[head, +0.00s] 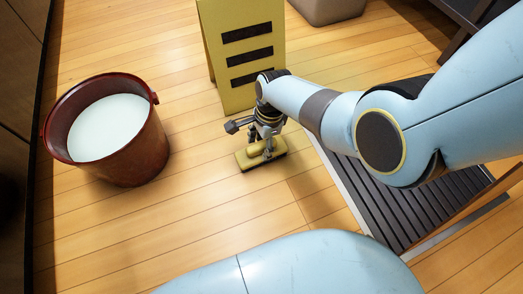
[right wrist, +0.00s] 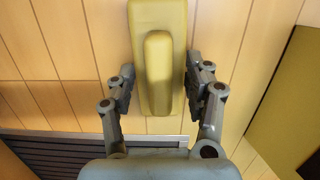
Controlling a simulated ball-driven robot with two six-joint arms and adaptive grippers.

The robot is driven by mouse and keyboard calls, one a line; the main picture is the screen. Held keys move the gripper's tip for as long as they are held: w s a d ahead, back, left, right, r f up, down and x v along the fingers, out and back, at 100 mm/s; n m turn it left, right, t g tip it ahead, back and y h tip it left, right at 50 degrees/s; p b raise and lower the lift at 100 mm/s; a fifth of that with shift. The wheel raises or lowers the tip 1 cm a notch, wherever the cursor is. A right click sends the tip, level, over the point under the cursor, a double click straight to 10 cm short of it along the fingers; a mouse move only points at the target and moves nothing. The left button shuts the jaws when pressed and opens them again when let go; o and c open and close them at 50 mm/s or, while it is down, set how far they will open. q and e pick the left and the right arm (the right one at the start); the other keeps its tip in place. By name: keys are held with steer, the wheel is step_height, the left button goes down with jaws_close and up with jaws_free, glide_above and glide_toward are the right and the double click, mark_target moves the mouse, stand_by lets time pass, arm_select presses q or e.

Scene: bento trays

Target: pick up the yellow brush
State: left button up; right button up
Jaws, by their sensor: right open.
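The yellow brush (head: 248,159) lies on the wooden floor in the head view, in front of the yellow floor sign. It is a long block with a raised handle on top. My right gripper (head: 262,143) is right above it, pointing down. In the right wrist view the brush (right wrist: 158,62) sits between the two open fingers of my right gripper (right wrist: 161,88). One finger is at each side of it, and a narrow gap shows on both sides. My left gripper is not in view.
A red-brown bucket (head: 140,150) with white liquid stands at the left. A yellow floor sign (head: 213,50) with black stripes stands just behind the brush. A dark slatted grate (head: 385,205) lies at the right, and a grey box (head: 325,8) is at the back.

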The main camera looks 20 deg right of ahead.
steer(key=shift+f, duration=0.1)
jaws_close()
stand_by(0.3)
